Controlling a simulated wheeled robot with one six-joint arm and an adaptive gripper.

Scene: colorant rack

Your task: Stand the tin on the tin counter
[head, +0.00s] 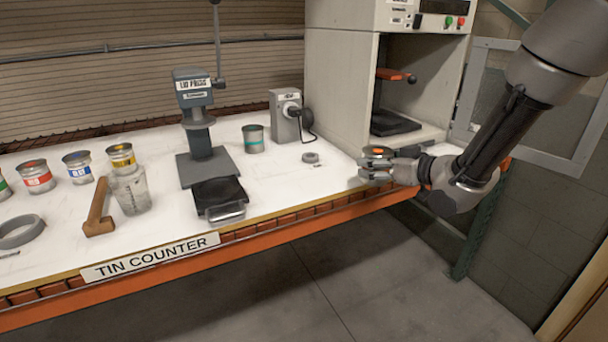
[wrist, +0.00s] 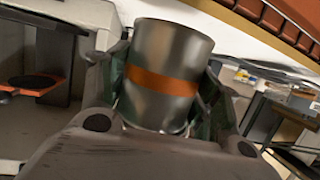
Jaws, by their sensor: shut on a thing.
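A metal tin with an orange band (wrist: 165,80) is held between the fingers of my gripper (wrist: 160,95) in the wrist view. The tin looks upright in the head view. I cannot tell whether its base touches the counter.
A lid press (head: 200,130) stands mid-counter, with a grey tin (head: 253,139) and a small ring (head: 311,158) to its right. A tall machine (head: 340,80) stands behind my gripper. Several tins, a mallet (head: 99,208) and a clear jug (head: 131,191) are at left. The counter between press and gripper is mostly clear.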

